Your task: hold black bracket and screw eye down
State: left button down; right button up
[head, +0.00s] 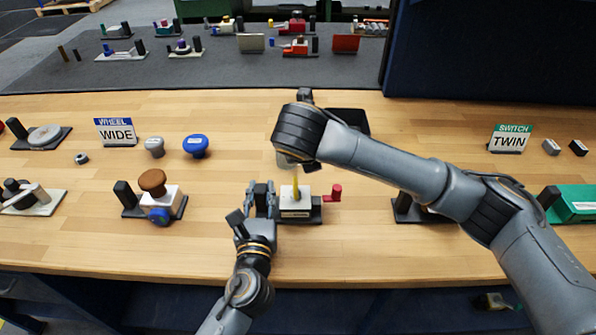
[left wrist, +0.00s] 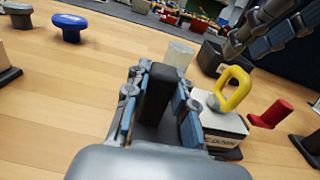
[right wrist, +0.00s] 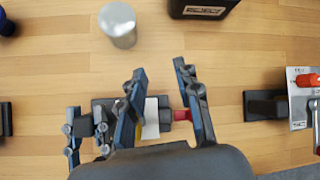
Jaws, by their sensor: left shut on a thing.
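My left gripper (head: 262,187) is shut on the black bracket (left wrist: 158,92), an upright dark block on the left end of the fixture's base. The fixture's white block (head: 296,203) stands just right of that gripper. A yellow screw eye (left wrist: 235,90) stands up from the block and shows partly in the head view (head: 295,191). My right gripper (right wrist: 160,75) is open above the fixture, its fingers on either side of the white block; it also shows in the left wrist view (left wrist: 258,38).
A red handle (head: 333,193) sticks out at the fixture's right side. A grey cylinder (right wrist: 117,24) stands behind the fixture. A brown-knobbed fixture (head: 153,185) stands to the left, and a blue knob (head: 196,145) lies behind it. Bare wood lies in front.

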aim_at(295, 181)
jog(key=s+r+m+g+y, duration=0.25)
jog(key=s+r+g, duration=0.25)
jog(key=r+g, duration=0.45)
jog(key=shift+t+y, duration=0.45)
jog(key=shift+t, duration=0.3)
jog(key=a+f, duration=0.1)
jog(key=f, duration=0.5)
jog(key=a+f, duration=0.1)
jog(key=f, duration=0.2)
jog(key=shift+s+a+f, duration=0.1)
jog(key=shift+a+f, duration=0.2)
jog(key=shift+f, duration=0.05)
jog(key=shift+c, duration=0.4)
grip_shut()
